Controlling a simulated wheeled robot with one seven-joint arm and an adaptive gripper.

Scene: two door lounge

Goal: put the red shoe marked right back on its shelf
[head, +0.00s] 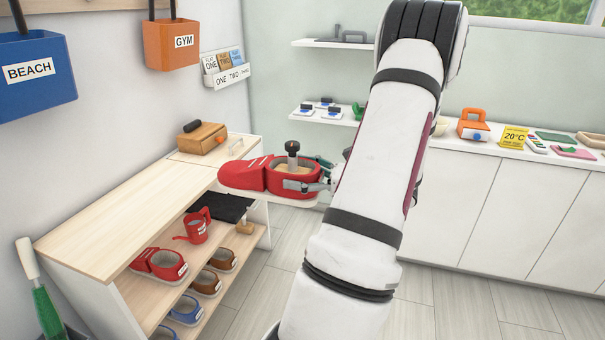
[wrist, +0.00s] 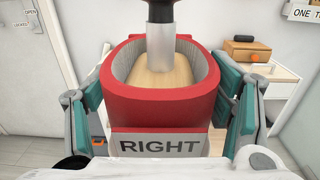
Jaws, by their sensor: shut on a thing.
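The red shoe (head: 265,176) is held in the air beside the right end of the wooden shelf bench, with its toe to the left. In the wrist view the same red shoe (wrist: 165,104) fills the middle and its heel label reads RIGHT. A grey post with a dark knob stands up out of its opening. My gripper (head: 318,181) is shut on its heel end; in the wrist view the fingers press both sides. The shelf bench (head: 110,215) has another red shoe (head: 160,265) on its upper shelf, its label too small to read.
A red watering can (head: 196,226) and a black tray (head: 225,207) are on the bench's upper shelf. Brown shoes (head: 207,283) and a blue shoe (head: 186,311) are also on the shelves. A wooden box (head: 203,138) stands on the bench's far end.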

